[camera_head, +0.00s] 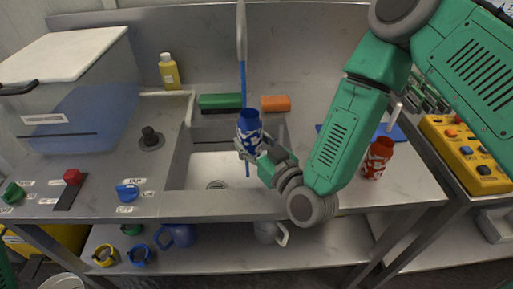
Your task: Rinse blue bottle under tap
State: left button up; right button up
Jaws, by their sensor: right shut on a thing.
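The blue bottle (249,123) with white markings is upright and open-topped above the sink basin (205,171). My right gripper (247,149) is shut on its lower part, coming from the right and hiding some of it. The grey tap (241,30) hangs above the bottle. A thin blue line, which looks like running water, drops from the tap to the bottle and shows again below it. I cannot tell whether it enters the bottle's mouth or passes along its side. My left gripper is not in view.
A red bottle (377,158) stands on the counter at the right. A yellow bottle (169,72), a green block (220,101) and an orange block (275,103) are at the back. A lidded clear tank (75,105) and control knobs (127,191) occupy the left.

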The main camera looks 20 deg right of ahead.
aim_at(245, 131)
jog(key=w+d+b, duration=0.1)
jog(key=w+d, duration=0.1)
jog(key=w, duration=0.8)
jog(key=shift+w+b, duration=0.3)
jog(key=shift+b, duration=0.1)
jog(key=shift+o, duration=0.9)
jog(key=shift+d, duration=0.25)
jog(key=shift+c, duration=0.7)
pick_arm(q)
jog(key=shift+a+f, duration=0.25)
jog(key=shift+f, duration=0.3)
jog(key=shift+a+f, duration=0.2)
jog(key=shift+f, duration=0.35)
pick_arm(e)
jog(key=shift+a+r, duration=0.1)
jog(key=shift+a, duration=0.4)
jog(key=shift+d, duration=0.1)
